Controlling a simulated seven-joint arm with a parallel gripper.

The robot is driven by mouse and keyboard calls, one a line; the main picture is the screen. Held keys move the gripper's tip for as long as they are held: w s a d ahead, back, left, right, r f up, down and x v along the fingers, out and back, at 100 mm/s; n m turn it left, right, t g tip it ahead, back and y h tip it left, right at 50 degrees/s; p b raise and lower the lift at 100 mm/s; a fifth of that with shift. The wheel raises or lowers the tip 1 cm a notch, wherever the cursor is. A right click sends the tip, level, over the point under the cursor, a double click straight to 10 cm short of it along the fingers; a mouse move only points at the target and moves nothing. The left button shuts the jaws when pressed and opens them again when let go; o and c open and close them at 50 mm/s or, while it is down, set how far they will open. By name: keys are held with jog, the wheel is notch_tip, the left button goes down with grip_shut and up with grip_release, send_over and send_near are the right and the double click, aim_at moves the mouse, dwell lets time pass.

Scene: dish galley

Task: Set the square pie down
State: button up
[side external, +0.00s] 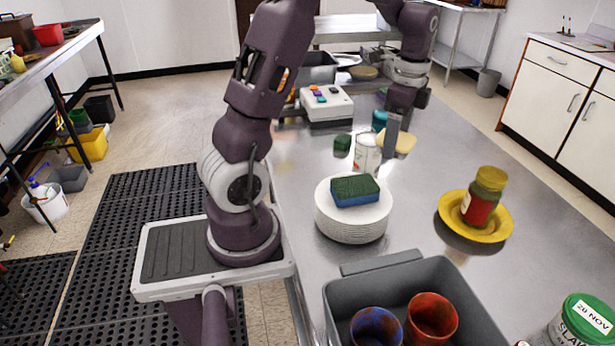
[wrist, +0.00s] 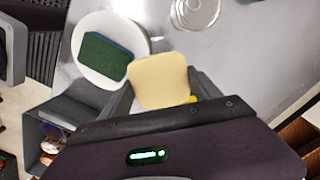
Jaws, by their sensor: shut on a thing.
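The square pie (wrist: 160,82) is a pale yellow, rounded square slab. In the wrist view it sits between the two fingers of my gripper (wrist: 162,92), which is shut on it. In the side view the pie (side external: 405,143) shows beside a finger of my gripper (side external: 396,142), held above the metal counter behind the plate stack. The far finger is mostly hidden there. The surface directly under the pie is hidden in the wrist view.
A white plate stack (side external: 352,228) bears a green and blue sponge (side external: 355,190). A white can (side external: 367,155) and a green block (side external: 342,144) are near the gripper. A yellow plate (side external: 484,229) holds a jar (side external: 483,197). A grey tub (side external: 395,270) holds two cups. Bare counter (side external: 420,185) lies between.

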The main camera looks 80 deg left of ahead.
jog(key=s+a+n, duration=0.4)
jog(key=s+a, duration=0.3)
jog(key=a, duration=0.1)
jog(key=n, duration=0.5)
send_over(307, 176)
notch_tip(307, 176, down, 15)
jog(key=shift+d+r, duration=0.1)
jog(key=o, duration=1.7)
